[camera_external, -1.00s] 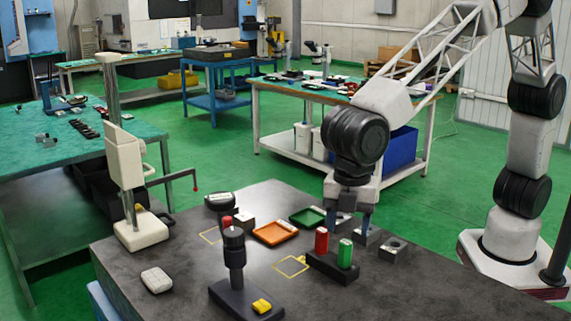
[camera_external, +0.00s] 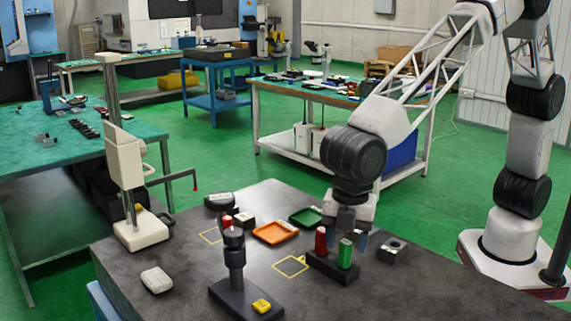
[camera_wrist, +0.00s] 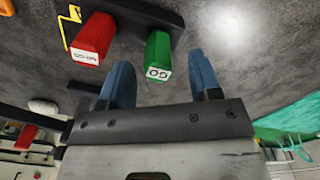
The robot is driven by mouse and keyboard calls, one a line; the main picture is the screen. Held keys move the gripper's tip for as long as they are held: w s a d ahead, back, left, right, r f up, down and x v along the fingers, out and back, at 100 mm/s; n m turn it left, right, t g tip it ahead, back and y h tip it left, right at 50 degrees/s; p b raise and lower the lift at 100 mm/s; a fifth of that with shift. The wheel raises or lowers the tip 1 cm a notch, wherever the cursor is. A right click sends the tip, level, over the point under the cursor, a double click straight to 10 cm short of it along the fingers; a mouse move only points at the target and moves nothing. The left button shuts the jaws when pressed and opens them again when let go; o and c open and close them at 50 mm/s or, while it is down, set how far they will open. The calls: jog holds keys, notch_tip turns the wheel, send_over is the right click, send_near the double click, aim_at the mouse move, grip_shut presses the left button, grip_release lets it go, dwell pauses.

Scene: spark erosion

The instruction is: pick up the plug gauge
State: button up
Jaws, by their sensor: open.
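The red gauge piece (camera_external: 320,241) and the green gauge piece (camera_external: 345,255) stand upright in a black holder (camera_external: 322,268) on the dark table. In the wrist view the red piece (camera_wrist: 94,38) has a partly legible "GO" label on its end, and the green piece (camera_wrist: 158,54) reads "GO". My gripper (camera_wrist: 160,63) is open, its two blue fingers apart. The green piece lies between and just beyond the fingertips in that view, the red piece to their left. In the external view my gripper (camera_external: 346,238) is low behind the holder, its fingertips partly hidden.
A metal block with a hole (camera_external: 393,249) sits right of the holder. An orange tray (camera_external: 275,233) and a green tray (camera_external: 306,216) lie behind left. A black stand (camera_external: 237,265) stands in front left, a tall height gauge (camera_external: 120,170) at far left. The table's front right is clear.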

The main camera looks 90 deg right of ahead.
aim_at(345, 255)
jog(key=shift+f, duration=2.05)
jog(key=shift+c, duration=0.4)
jog(key=c, duration=1)
